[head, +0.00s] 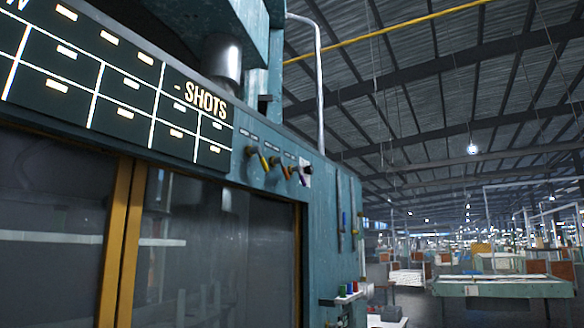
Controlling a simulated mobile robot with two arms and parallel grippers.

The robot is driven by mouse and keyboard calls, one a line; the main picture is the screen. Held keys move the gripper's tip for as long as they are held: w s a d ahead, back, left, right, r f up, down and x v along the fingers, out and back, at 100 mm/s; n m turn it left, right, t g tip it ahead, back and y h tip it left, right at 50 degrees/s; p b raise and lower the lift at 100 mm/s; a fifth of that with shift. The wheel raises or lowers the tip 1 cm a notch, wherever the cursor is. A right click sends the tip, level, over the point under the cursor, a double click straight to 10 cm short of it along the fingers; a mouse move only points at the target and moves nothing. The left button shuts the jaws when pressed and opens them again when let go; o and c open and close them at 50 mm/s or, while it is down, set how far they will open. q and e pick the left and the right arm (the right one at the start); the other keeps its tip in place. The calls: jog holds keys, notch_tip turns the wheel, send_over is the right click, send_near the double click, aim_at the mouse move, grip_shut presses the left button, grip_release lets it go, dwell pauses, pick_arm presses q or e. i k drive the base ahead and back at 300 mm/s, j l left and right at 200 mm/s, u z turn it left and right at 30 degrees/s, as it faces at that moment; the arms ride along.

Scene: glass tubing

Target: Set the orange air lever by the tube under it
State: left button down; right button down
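A row of small coloured levers on dark round knobs (276,165) sits on the upper front of the teal machine (335,235), right of the dark board. A yellow-orange lever (263,161) hangs slanted from the left knob. Neither of my grippers is in view.
A dark board marked "SHOTS" (205,103) hangs above glass doors with a yellow frame (120,240). Tools (341,215) hang on the machine's right end, above a small shelf with coloured items (345,294). Workbenches (505,287) stand at the right in a large hall.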

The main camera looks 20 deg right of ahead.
aim_at(279, 159)
jog(key=i+l+u, duration=0.1)
jog(key=l, duration=0.25)
jog(key=i+l+u, duration=0.1)
jog(key=i+l, duration=0.25)
jog(key=i+l+u, duration=0.1)
jog(key=l, duration=0.25)
jog(key=i+l+u, duration=0.1)
jog(key=i+l, duration=0.15)
jog(key=l, duration=0.15)
jog(key=i+l+u, duration=0.1)
jog(key=l, duration=0.25)
jog(key=i+l+u, duration=0.1)
jog(key=i+l, duration=0.15)
jog(key=l, duration=0.2)
jog(key=i+l+u, duration=0.1)
jog(key=l, duration=0.3)
jog(key=i+l+u, duration=0.15)
jog(key=l, duration=0.25)
